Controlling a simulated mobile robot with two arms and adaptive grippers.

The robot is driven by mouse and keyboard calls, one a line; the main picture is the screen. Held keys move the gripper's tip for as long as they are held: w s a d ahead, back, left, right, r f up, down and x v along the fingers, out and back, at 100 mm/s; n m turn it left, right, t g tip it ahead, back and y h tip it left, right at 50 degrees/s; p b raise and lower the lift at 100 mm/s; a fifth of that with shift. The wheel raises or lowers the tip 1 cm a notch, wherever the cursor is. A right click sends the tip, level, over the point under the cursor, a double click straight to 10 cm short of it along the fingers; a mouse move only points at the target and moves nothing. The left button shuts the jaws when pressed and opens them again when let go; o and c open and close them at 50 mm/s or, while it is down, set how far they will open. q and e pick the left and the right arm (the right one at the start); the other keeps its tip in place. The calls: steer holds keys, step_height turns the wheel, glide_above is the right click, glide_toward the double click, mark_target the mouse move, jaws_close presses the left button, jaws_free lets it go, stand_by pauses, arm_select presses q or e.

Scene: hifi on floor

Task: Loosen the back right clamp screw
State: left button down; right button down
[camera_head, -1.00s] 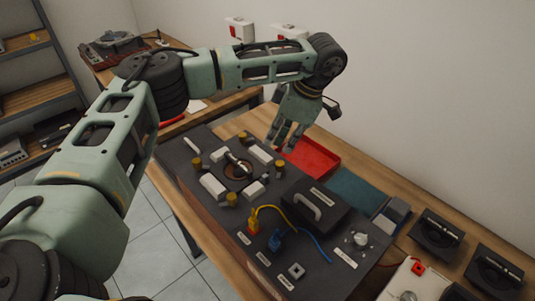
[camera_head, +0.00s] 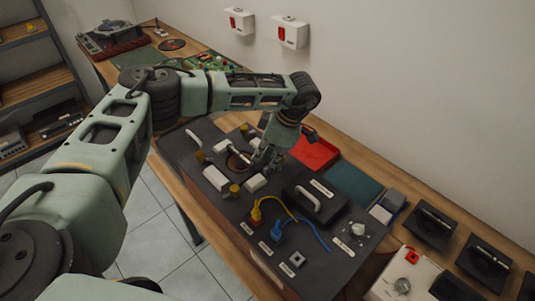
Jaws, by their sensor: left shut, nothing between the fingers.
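My left gripper (camera_head: 264,162) is shut and empty, pointing down over the right side of the round opening (camera_head: 238,160) in the dark device panel (camera_head: 225,230). Three brass clamp screws show around the opening: one at the back left (camera_head: 244,129), one at the front left (camera_head: 200,156), and one at the front right (camera_head: 234,190). The back right clamp screw is hidden at or behind my left fingers, so I cannot tell whether they touch it. White blocks (camera_head: 215,178) sit between the screws. My right gripper is not in view.
A black block with a handle (camera_head: 310,199), yellow and blue plugs with cables (camera_head: 276,236), and a knob (camera_head: 358,229) stand on the panel's right part. A red tray (camera_head: 316,152) and a teal mat (camera_head: 354,184) lie behind it. The wall is beyond.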

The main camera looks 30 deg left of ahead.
arm_select(q)
steer(key=shift+d+f+n+b, duration=0.1)
steer(key=shift+d+n+b, duration=0.15)
steer(key=shift+n+b, duration=0.1)
steer(key=shift+d+n+g+b, duration=0.35)
steer(key=shift+n+b, duration=0.1)
steer(key=shift+n, duration=0.1)
steer(key=shift+s+d+n+h+b, duration=0.2)
steer(key=shift+d+n+h+b, duration=0.15)
steer(key=shift+n, duration=0.65)
steer(key=shift+d+g+b, duration=0.1)
steer(key=shift+g+b, duration=0.15)
steer(key=shift+b, duration=0.1)
steer(key=shift+s, duration=0.1)
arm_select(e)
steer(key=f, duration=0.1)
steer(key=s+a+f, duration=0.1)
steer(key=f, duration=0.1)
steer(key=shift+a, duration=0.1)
arm_select(q)
steer(key=shift+s+d, duration=0.2)
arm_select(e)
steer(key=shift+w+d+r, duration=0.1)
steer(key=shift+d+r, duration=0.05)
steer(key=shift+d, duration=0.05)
